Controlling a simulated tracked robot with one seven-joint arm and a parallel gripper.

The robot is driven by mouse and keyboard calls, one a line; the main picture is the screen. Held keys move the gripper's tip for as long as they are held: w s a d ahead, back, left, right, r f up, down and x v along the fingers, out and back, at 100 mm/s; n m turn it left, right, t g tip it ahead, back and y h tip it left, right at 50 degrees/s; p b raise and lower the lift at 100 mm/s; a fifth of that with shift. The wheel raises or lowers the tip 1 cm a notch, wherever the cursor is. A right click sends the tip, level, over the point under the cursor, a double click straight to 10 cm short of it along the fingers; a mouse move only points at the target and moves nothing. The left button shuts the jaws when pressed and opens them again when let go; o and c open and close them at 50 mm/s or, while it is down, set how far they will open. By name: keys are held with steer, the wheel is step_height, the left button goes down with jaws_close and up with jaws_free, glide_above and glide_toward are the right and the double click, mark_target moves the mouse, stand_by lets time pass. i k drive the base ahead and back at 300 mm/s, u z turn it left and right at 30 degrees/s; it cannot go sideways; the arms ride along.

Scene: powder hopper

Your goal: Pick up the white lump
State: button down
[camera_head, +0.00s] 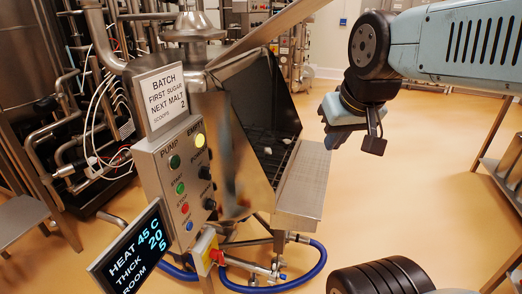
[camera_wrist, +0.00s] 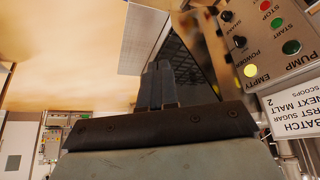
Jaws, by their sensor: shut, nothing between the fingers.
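Small white lumps show inside the open steel hopper (camera_head: 228,150); one white lump (camera_head: 268,151) lies low on the dark grate, and another pale bit (camera_head: 287,140) is a little to its right. My gripper (camera_head: 331,143) hangs right of the hopper mouth, apart from the lumps, with its fingers small and partly hidden in the head view. In the wrist view my gripper (camera_wrist: 161,72) has its two dark fingers together with nothing between them. No lump can be made out in the wrist view, where the dark grate (camera_wrist: 172,50) shows beyond the fingers.
A steel shelf (camera_head: 303,185) juts out at the hopper's front right. The control panel (camera_head: 185,175) with buttons, the batch sign (camera_head: 163,98) and a display (camera_head: 137,252) stand at its left. The raised lid (camera_head: 268,28) slants above the mouth. Open floor lies to the right.

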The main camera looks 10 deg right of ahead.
mark_target(266, 151)
steer(key=u, duration=1.6)
steer(key=i, duration=0.1)
steer(key=z, duration=3.35)
steer(key=k, duration=0.95)
steer(key=u, duration=1.3)
steer(key=i, duration=1)
steer(key=u, duration=0.05)
